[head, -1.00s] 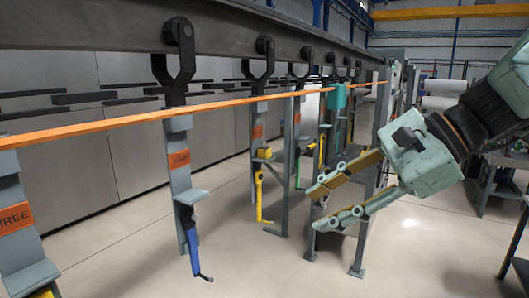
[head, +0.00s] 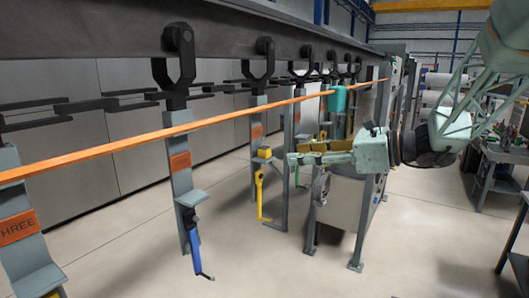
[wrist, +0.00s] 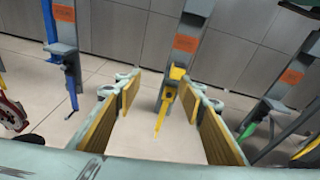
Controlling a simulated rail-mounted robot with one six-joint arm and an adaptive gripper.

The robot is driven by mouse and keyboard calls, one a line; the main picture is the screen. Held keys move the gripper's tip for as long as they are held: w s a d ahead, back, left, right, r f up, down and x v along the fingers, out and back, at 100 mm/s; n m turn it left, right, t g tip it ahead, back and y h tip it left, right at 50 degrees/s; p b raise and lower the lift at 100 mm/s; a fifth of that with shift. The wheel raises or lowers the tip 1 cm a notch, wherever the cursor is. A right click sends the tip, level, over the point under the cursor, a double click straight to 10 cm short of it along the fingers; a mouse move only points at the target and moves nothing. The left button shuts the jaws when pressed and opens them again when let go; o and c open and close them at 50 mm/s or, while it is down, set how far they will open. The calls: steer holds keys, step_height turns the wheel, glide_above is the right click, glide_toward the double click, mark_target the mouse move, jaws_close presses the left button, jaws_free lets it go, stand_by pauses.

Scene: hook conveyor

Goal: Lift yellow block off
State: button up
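The yellow block (head: 264,153) sits on the small shelf of a grey hanger (head: 257,128) with an orange label plate. A yellow hook (head: 260,192) hangs below that shelf. In the wrist view the yellow block (wrist: 178,72) shows ahead, between the fingertips in the picture, with the yellow hook (wrist: 161,115) below it. My gripper (head: 298,158) is open and empty, a little right of the block in the head view. In the wrist view its two fingers (wrist: 160,85) with yellow-brown pads stand wide apart. I cannot tell the exact gap to the block.
A hanger with a blue hook (head: 194,248) and an empty shelf hangs nearer, on the left. An orange rail (head: 150,139) runs across the hangers. A teal part (head: 338,98) sits farther along it. Grey posts and a machine (head: 340,200) stand beneath my gripper.

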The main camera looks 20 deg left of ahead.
mark_target(266, 148)
steer(key=shift+m+t+y, duration=0.3)
steer(key=shift+m+t, duration=0.2)
steer(key=shift+m, duration=0.4)
steer(key=shift+w+a+f, duration=0.1)
steer(key=shift+w+a, duration=0.1)
steer(key=shift+w, duration=0.95)
steer(key=shift+w+a, duration=0.15)
steer(key=shift+w, duration=0.95)
steer(key=shift+a, duration=0.1)
steer(key=shift+p+x, duration=0.3)
steer(key=shift+x, duration=3.95)
steer(key=shift+a, duration=0.1)
steer(key=shift+x, duration=2.5)
steer(key=shift+s, duration=0.1)
steer(key=c, duration=0.9)
